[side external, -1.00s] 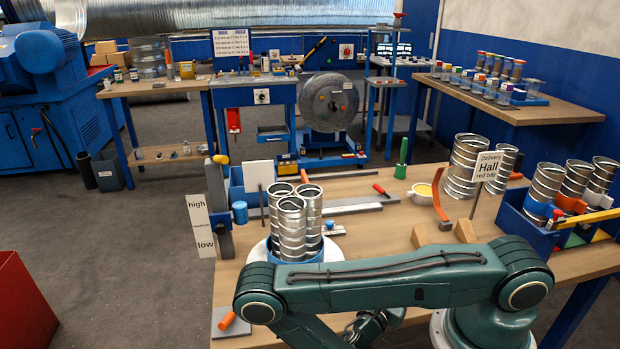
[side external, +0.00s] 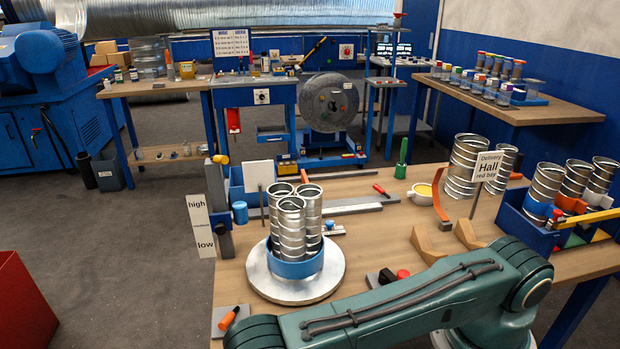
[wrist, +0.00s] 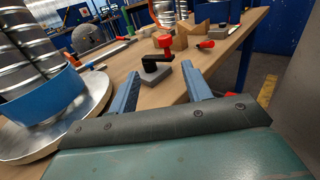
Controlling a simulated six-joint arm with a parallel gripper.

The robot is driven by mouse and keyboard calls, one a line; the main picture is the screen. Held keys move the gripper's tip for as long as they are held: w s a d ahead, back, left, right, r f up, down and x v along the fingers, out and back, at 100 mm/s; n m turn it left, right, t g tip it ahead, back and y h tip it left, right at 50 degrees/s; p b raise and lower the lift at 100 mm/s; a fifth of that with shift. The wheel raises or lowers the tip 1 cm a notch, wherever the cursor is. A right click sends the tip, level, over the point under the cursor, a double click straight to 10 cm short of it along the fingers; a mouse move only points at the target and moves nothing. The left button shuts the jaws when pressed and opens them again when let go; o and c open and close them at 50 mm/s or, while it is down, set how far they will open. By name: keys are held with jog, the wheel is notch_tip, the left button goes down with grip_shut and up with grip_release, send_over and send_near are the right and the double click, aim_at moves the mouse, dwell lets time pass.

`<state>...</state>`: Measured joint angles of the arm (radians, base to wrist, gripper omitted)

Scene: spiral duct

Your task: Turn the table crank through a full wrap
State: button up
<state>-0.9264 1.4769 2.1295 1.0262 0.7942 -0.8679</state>
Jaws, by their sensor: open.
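The crank (wrist: 160,56) stands on a small grey base, with a black arm and a red knob on top, in the wrist view. In the side view the crank (side external: 388,277) shows just behind my arm, partly covered. My gripper (wrist: 160,71) is open and empty, its two blue-grey fingers pointing toward the crank, which appears between and beyond the tips. The gripper itself is out of the side view. The silver round turntable (side external: 325,290) carries a blue ring (side external: 296,270) holding three upright spiral ducts (side external: 292,222). In the wrist view the turntable (wrist: 50,145) is at the left.
Wooden V-blocks (side external: 430,244) lie behind the crank. A blue bin (side external: 525,232) with duct pieces stands at the right, near the delivery sign (side external: 487,166). A height gauge (side external: 219,215) stands at the left. An orange-handled tool (side external: 229,317) lies at the front left edge.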

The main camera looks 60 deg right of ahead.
jog(key=w+a+r+m+y, duration=0.1)
jog(key=w+r+m+y, duration=0.1)
jog(key=r+m+y, duration=0.5)
jog(key=w+a+r+m+y, duration=0.2)
jog(key=r+m+y, duration=0.5)
jog(key=r, duration=0.9)
jog(key=shift+w+r+g+y, duration=0.15)
jog(key=shift+w+g+y, duration=0.15)
jog(key=shift+y, duration=0.3)
dwell(1.6)
jog(key=shift+d, duration=0.15)
dwell(0.3)
